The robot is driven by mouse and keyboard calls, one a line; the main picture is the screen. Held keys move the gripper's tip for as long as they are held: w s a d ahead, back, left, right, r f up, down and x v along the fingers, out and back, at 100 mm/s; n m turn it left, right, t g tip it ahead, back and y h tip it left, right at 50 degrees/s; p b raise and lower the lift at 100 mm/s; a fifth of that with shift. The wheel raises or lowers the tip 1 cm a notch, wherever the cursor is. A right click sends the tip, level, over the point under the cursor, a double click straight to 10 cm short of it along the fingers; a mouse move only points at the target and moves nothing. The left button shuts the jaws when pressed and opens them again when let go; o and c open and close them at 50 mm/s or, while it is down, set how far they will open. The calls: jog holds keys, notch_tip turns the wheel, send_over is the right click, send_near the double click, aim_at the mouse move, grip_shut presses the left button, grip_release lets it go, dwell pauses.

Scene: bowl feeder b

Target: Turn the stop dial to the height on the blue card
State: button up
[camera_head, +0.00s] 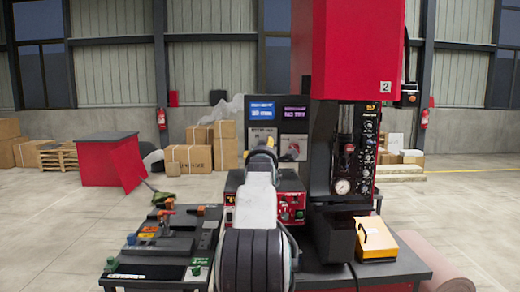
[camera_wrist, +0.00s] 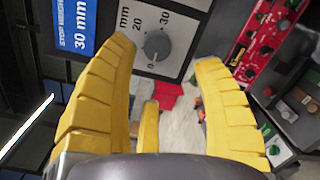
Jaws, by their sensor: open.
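The blue card (camera_wrist: 75,22) reads "STOP HEIGHT 30 mm", turned sideways in the wrist view; it also shows in the head view (camera_head: 262,111). The grey stop dial (camera_wrist: 157,45) sits beside it on a pale plate marked 0, 20, 30 and mm. Its pointer appears to face the 0 mark, though it is small. My gripper (camera_wrist: 165,54) is open, its yellow fingers spread on either side of the dial in the picture, with nothing between them. I cannot tell how far the tips are from the plate. In the head view my arm hides most of the gripper.
A purple card (camera_head: 295,113) is beside the blue one. A red control panel (camera_wrist: 262,45) with knobs lies to the right in the wrist view. The red press (camera_head: 350,50) stands right of my arm, with an orange box (camera_head: 375,240) below. A black fixture bench (camera_head: 170,240) is left.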

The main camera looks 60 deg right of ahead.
jog(key=w+d+n+p, duration=0.2)
jog(key=w+d+p, duration=0.1)
jog(key=d+p, duration=0.3)
jog(key=shift+w+d+r+n+p, duration=0.2)
jog(key=shift+w+n+p, duration=0.1)
jog(key=shift+p, duration=0.75)
jog(key=shift+f, duration=0.1)
jog(key=shift+c, duration=0.4)
jog(key=c, duration=1.1)
jog(key=shift+c, duration=0.2)
